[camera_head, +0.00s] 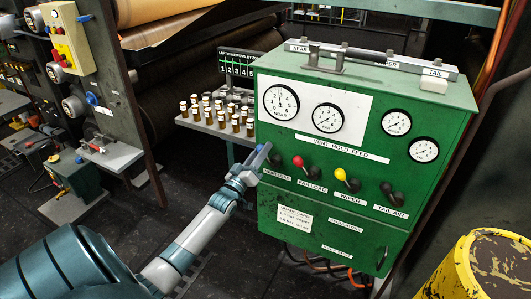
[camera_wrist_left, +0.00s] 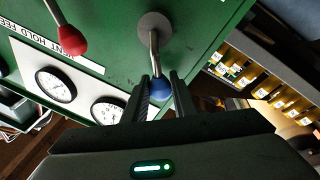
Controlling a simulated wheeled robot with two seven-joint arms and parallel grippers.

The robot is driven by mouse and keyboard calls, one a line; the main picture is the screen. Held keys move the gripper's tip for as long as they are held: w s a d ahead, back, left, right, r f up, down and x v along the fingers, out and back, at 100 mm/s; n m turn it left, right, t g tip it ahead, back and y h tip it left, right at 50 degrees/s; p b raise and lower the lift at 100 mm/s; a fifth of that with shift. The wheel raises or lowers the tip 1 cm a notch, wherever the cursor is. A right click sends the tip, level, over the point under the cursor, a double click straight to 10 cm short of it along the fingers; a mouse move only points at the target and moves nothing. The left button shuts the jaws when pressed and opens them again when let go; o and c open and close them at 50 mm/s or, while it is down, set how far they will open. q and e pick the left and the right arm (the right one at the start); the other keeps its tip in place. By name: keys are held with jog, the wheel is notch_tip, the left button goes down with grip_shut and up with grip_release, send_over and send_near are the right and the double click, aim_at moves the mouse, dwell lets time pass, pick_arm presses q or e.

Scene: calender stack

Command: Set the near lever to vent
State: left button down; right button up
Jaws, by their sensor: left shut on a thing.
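The near lever, labelled NEAR LOAD, is the leftmost lever on the green cabinet (camera_head: 262,215). Its blue knob (camera_wrist_left: 160,86) sits between the two fingers of my left gripper (camera_wrist_left: 160,92) in the left wrist view. The metal stem runs from the knob to a round grey mount (camera_wrist_left: 154,28). In the head view my left gripper (camera_head: 260,155) is at this lever and partly covers it; the knob sits up and left of its mount (camera_head: 277,160). A VENT HOLD FEED strip (camera_head: 350,150) is above the levers. My right gripper is out of view.
The red-knobbed lever (camera_head: 298,161) is close on the right, then the yellow-knobbed lever (camera_head: 340,174) and a black-knobbed lever (camera_head: 387,187). Several dials are above. A shelf of small bottles (camera_head: 218,115) stands left of the cabinet. A yellow drum (camera_head: 470,270) is at bottom right.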

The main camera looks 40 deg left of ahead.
pick_arm(q)
jog(key=shift+a+f+n, duration=0.3)
jog(key=shift+n, duration=0.6)
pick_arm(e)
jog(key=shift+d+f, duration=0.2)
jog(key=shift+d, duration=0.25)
pick_arm(q)
jog(key=c, duration=1.5)
grip_release()
jog(key=shift+o, duration=0.2)
jog(key=shift+s, duration=0.1)
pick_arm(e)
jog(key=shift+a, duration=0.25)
